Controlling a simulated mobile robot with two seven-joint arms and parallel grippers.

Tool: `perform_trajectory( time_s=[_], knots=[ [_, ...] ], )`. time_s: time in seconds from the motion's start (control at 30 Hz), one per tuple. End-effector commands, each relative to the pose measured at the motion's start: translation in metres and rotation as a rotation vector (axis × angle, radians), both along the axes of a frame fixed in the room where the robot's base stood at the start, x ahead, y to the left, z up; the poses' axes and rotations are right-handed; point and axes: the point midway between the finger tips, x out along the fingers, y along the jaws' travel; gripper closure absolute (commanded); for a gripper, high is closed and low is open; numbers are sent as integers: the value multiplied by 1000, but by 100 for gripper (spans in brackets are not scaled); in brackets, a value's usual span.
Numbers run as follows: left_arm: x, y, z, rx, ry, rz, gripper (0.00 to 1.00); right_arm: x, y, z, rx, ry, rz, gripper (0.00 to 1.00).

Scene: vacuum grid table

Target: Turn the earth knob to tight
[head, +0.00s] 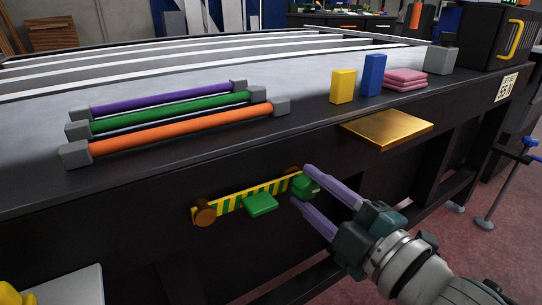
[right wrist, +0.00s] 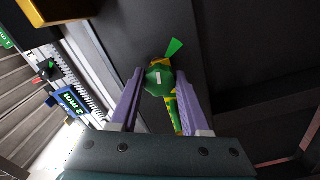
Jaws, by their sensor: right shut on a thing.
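The earth knob (head: 304,186) is green and sits near the right end of a yellow-and-green striped bar (head: 233,203) on the table's dark front side. My right gripper (head: 302,184) has its purple fingers on either side of this knob and is shut on it. In the right wrist view the knob (right wrist: 158,84) is a green octagon with a small white label between the fingertips. A green pointer (right wrist: 174,47) lies on the panel just beyond it. A second green block (head: 261,204) sits mid-bar. My left gripper is not in view.
Brown round ends (head: 204,213) cap the bar. A gold plate (head: 388,129) juts out from the table edge above and right of my right gripper.

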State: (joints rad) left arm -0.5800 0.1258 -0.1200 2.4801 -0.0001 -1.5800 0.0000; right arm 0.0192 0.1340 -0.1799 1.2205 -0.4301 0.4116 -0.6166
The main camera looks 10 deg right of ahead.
Motion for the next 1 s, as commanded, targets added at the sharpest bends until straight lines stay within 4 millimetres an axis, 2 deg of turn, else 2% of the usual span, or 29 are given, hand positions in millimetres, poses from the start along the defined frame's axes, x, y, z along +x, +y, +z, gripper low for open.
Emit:
perform_trajectory(
  time_s=[0.5,1.0],
  knots=[
    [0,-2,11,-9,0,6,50,0,0,1,427,154,2,100],
    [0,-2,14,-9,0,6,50,0,1,0,617,222,1,100]
  ],
)
